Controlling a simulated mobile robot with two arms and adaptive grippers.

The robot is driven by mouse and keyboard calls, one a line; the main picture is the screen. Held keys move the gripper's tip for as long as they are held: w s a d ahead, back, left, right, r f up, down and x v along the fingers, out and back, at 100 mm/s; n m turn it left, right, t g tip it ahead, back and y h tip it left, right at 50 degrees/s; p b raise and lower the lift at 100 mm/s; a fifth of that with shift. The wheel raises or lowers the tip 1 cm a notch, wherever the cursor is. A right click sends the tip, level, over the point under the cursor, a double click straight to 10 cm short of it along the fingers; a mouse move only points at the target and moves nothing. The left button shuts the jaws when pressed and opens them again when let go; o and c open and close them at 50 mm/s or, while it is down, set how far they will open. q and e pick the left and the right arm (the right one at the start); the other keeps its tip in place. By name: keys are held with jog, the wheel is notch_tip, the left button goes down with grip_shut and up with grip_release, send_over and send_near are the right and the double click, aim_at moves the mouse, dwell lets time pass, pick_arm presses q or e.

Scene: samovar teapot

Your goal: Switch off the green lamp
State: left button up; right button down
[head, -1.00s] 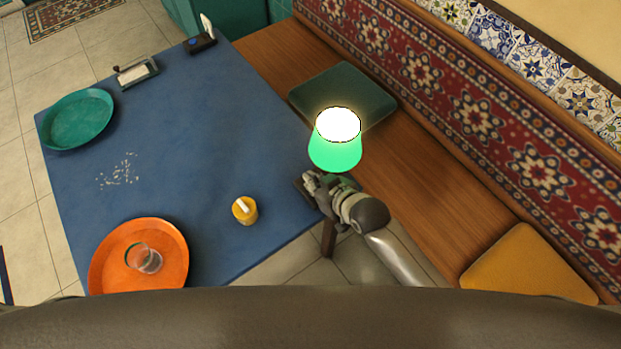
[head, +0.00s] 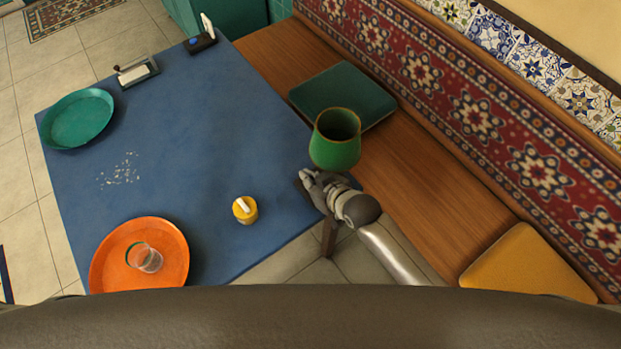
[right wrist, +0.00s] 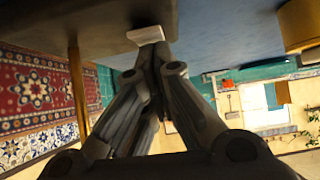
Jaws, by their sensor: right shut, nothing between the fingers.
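The green lamp (head: 334,152) stands by the right corner of the blue table. Its shade is dark, with no light in its open top. My right gripper (head: 308,178) is shut and empty, just below the shade at the table's edge. In the right wrist view, the closed fingertips (right wrist: 150,48) are at a small white block (right wrist: 146,34), seeming to touch it; I cannot tell for certain what the block is. The lamp's base is hidden behind the gripper and shade. My left gripper is not in view.
The blue table (head: 210,120) holds a yellow pot (head: 246,213), an orange tray (head: 112,262) with a clear glass (head: 150,260), a teal tray (head: 75,122) and pale crumbs (head: 120,172). A wooden bench (head: 420,200) runs along the right. The table's middle is clear.

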jog(key=shift+s+d, duration=0.1)
jog(key=shift+s, duration=0.05)
jog(key=shift+s+d+p, duration=0.4)
jog(key=shift+s+p, duration=0.15)
jog(key=shift+s, duration=0.05)
jog(key=shift+r, duration=0.1)
